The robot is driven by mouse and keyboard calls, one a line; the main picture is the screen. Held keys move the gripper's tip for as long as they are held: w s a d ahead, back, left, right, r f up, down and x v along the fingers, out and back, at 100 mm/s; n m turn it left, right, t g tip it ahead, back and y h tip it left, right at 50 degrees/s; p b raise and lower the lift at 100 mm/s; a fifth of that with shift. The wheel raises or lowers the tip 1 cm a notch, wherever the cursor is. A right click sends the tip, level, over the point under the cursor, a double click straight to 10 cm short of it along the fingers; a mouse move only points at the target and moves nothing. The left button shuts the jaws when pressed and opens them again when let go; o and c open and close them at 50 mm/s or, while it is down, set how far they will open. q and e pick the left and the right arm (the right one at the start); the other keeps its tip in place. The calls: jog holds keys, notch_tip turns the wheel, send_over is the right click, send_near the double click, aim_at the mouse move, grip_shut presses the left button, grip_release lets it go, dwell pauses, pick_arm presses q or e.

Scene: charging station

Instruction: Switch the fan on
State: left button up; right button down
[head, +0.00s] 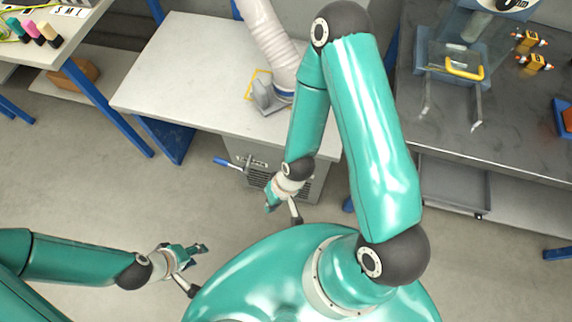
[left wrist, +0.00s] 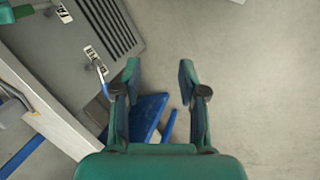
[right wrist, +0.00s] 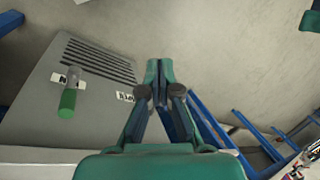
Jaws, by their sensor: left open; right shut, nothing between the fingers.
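The grey box with slotted vents (head: 310,188), which looks like the fan unit, stands under the white table. A lever with a blue grip (head: 226,162) sticks out from its left part; it also shows in the left wrist view (left wrist: 104,90). In the right wrist view a green grip (right wrist: 68,102) stands out beside a label (right wrist: 68,79). My right gripper (head: 269,208) is shut and empty in front of the box, apart from both levers. My left gripper (head: 205,255) is open and empty, lower left, away from the box.
The white table (head: 170,85) carries a duct (head: 265,35) with a grey nozzle. A dark workbench (head: 520,120) stands at right, with a yellow-handled device (head: 465,72). Blue table legs (head: 105,105) edge the left. The floor (head: 90,195) between is clear.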

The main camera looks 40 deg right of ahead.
pick_arm(q)
jog(key=o, duration=0.3)
jog(key=shift+f, duration=0.1)
jog(key=shift+f+b, duration=0.35)
jog(key=shift+b, duration=0.1)
pick_arm(e)
jog(key=w+f+n+g+b, duration=0.2)
jog(key=w+f+n+b, duration=0.2)
jog(key=w+n+b, duration=0.3)
pick_arm(q)
notch_tip(320, 180, down, 14)
jog(key=b, duration=0.6)
jog(key=shift+d+r+b, duration=0.1)
jog(key=shift+b, duration=0.3)
pick_arm(e)
jog(key=w+d+r+n+h, duration=0.4)
jog(key=w+d+n+h, duration=0.1)
jog(key=d, duration=0.3)
jog(key=shift+w+h, duration=0.25)
jog(key=shift+h, duration=0.35)
